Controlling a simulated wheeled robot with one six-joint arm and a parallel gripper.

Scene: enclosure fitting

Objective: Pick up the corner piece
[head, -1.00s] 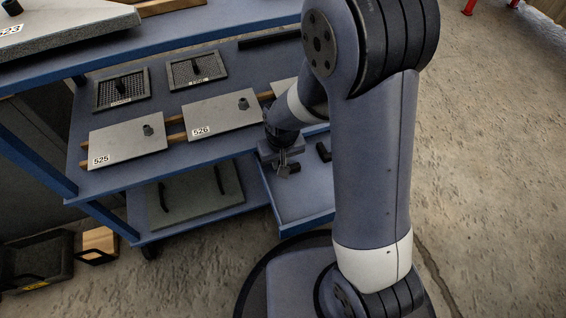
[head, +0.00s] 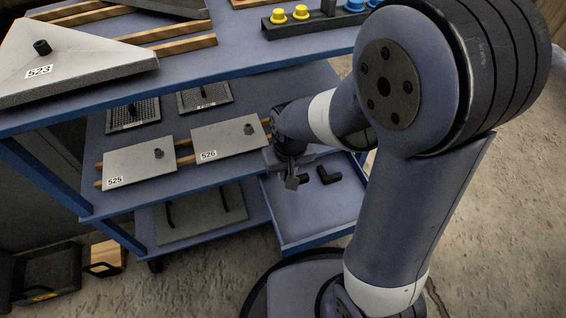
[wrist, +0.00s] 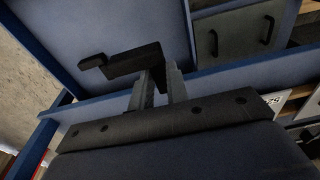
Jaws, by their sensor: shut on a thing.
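The corner piece is a black L-shaped part (wrist: 130,63). In the wrist view it lies across the tips of my gripper (wrist: 160,82), whose two grey fingers are shut on it. One arm of it sticks out to the left. In the head view my gripper (head: 291,179) is over the left part of the blue drawer tray (head: 310,215), with a dark bit of the held piece (head: 304,178) at its fingertips. Whether the held piece touches the tray is unclear.
Grey panels 525 (head: 138,167) and 526 (head: 228,139) lie on wooden strips on the middle shelf, left of my gripper. Triangular slab 523 (head: 80,62) is on the top shelf. Yellow and blue knobs stand in a black holder (head: 310,22). The tray's front is clear.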

